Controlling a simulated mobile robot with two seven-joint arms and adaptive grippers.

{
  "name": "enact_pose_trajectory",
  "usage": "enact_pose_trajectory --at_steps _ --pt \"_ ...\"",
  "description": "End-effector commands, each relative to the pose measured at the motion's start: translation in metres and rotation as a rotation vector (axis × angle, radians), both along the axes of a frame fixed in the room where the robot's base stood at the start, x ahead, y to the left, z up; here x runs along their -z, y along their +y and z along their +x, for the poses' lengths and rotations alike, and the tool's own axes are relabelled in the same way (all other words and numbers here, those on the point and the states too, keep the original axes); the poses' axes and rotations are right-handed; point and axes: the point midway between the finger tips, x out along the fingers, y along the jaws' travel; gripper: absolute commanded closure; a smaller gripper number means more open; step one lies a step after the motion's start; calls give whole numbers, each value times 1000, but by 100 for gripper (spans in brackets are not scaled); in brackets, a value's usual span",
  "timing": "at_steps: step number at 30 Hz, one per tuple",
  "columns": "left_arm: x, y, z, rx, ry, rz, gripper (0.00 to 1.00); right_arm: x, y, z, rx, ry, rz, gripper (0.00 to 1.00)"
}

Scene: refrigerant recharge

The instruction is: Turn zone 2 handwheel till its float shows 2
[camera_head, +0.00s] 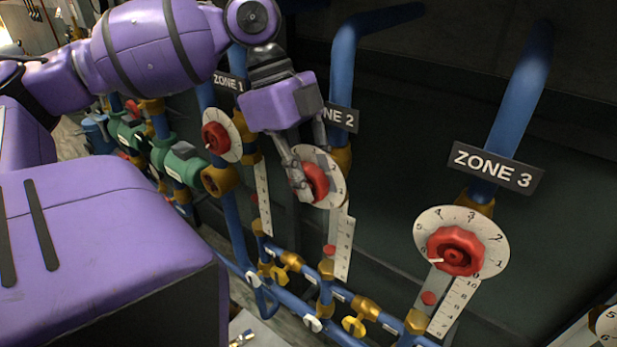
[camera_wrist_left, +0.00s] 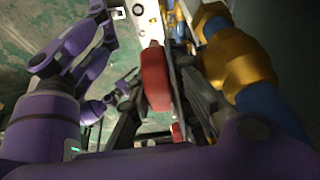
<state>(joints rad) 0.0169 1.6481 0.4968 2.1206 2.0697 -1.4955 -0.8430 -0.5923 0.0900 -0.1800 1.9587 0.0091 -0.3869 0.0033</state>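The zone 2 handwheel (camera_head: 317,181) is red, on a white numbered dial (camera_head: 332,168) under the partly hidden ZONE 2 sign (camera_head: 343,118). My left gripper (camera_head: 308,168) is at this wheel, one finger across its left side and the other near its upper right. In the left wrist view the red wheel (camera_wrist_left: 156,78) lies edge-on between the fingers of the left gripper (camera_wrist_left: 156,95); I cannot tell whether both press on it. The zone 2 float (camera_head: 329,250) is red and sits low beside its white scale (camera_head: 343,245); its reading is too small to tell. My right gripper is not in view.
Zone 1's handwheel (camera_head: 215,138) is close on the left. Zone 3's handwheel (camera_head: 455,251), with its own float (camera_head: 429,298), is on the right. Blue pipes and brass fittings (camera_head: 366,308) run below. The space between zones 2 and 3 is open.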

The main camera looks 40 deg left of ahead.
Motion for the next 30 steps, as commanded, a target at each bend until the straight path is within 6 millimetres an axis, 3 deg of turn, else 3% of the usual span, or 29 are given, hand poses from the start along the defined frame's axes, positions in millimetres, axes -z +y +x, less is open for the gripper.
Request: enact_pose_trajectory --at_steps 11,21,30 --pt "-1 0 0 2 7 79 100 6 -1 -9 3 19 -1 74" --pt "3 -1 2 2 38 338 100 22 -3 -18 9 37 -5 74" --pt "4 -3 2 2 64 571 100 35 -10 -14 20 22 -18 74"
